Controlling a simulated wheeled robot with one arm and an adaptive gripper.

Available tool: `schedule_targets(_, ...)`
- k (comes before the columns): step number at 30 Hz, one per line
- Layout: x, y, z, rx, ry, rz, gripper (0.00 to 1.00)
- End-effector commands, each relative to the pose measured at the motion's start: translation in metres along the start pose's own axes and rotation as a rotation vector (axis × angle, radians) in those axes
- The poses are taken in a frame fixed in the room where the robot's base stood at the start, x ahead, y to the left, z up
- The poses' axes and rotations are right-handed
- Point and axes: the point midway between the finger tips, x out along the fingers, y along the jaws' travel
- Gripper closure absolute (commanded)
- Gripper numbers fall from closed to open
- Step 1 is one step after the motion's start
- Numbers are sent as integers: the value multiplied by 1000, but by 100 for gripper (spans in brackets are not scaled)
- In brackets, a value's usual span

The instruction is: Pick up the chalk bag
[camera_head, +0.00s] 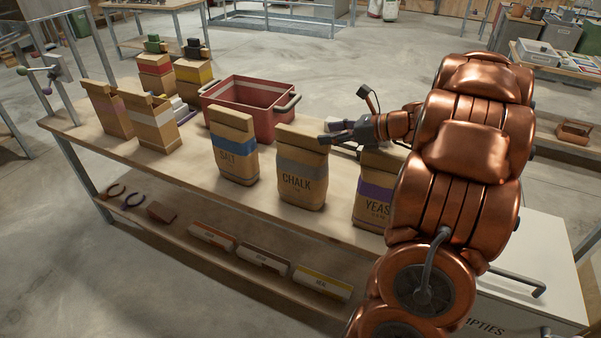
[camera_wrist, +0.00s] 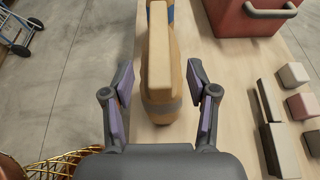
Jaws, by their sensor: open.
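The chalk bag (camera_head: 302,182) is a brown paper bag with a grey band and the word CHALK. It stands upright near the front edge of the table (camera_head: 262,205). My gripper (camera_head: 332,133) is at the upper right of the bag in the head view. In the wrist view my gripper (camera_wrist: 161,92) is open, with one purple-padded finger on each side of the chalk bag (camera_wrist: 159,62). Gaps show between the fingers and the bag. The bag's folded top and part of its grey band show there; its lower part is mostly hidden.
The salt bag (camera_head: 234,150) stands left of the chalk bag. The yeast bag (camera_head: 375,190) stands to its right, partly hidden by my arm. A red crate (camera_head: 262,118) sits behind. Small blocks (camera_wrist: 300,105) lie at the right in the wrist view. Labelled boxes (camera_head: 263,258) lie on the lower shelf.

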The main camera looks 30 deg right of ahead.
Motion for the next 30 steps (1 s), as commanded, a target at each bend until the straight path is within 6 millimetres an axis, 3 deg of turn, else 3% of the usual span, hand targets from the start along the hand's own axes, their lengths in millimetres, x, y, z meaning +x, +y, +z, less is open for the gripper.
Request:
schedule_targets(11, 33, 1, 1, -1, 0, 3, 42)
schedule_targets(19, 68, 1, 1, -1, 1, 4, 42)
schedule_targets(30, 76, 0, 0, -1, 0, 0, 43)
